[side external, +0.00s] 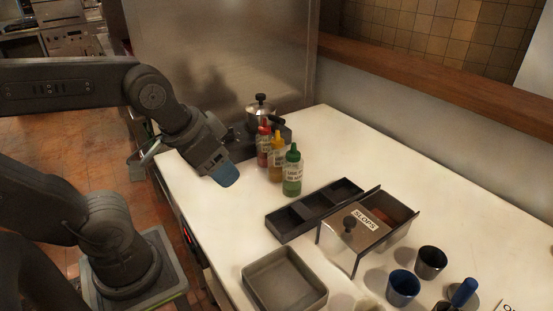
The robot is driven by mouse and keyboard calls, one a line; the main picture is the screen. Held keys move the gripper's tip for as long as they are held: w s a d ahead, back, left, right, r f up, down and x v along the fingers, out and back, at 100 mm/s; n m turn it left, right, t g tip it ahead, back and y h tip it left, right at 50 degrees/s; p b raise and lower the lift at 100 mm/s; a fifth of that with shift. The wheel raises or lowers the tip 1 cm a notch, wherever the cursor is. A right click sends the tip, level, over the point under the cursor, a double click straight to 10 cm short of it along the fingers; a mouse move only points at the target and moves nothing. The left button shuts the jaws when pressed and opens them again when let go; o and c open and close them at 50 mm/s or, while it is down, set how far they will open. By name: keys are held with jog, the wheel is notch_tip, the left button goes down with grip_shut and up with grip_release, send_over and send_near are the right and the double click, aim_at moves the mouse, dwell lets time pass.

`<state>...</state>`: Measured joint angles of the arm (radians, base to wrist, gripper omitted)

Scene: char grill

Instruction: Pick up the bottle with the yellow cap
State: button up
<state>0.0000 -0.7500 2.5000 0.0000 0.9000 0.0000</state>
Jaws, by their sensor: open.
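The bottle with the yellow cap (277,163) stands upright on the white counter, between a red-capped bottle (263,149) behind it and a green bottle (292,176) in front. The green bottle hides part of its right side. My gripper (226,176) is to the left of the bottles, over the counter's left part, with a blue fingertip pointing down and right. It is open, and nothing shows between its fingers, though the gap is hard to see from this side. It is apart from the bottles.
A lidded metal pot (261,108) stands behind the bottles. A black compartment tray (315,207), a metal box labelled SLOPS (345,240) and a grey tray (284,281) lie in front. Cups, one blue (403,287), stand at the lower right. The counter's right side is clear.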

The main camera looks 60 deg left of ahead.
jog(key=w+a+f+m+t+y, duration=0.1)
jog(key=w+a+m+t+y, duration=0.15)
jog(key=w+a+m, duration=0.5)
jog(key=w+a+f+m+t+y, duration=0.1)
jog(key=w+a+m+t+y, duration=0.2)
jog(key=a+m, duration=0.65)
jog(key=m+t+h, duration=0.2)
jog(key=m+h, duration=0.7)
jog(key=m, duration=1.3)
send_near(277, 156)
jog(key=x, duration=0.3)
jog(key=a+x, duration=0.1)
jog(key=x, duration=0.3)
jog(key=a+f+x, duration=0.1)
jog(key=x, duration=0.3)
jog(key=shift+w+a+f, duration=0.1)
jog(key=shift+w+a, duration=0.05)
jog(key=shift+w, duration=0.1)
jog(key=c, duration=0.6)
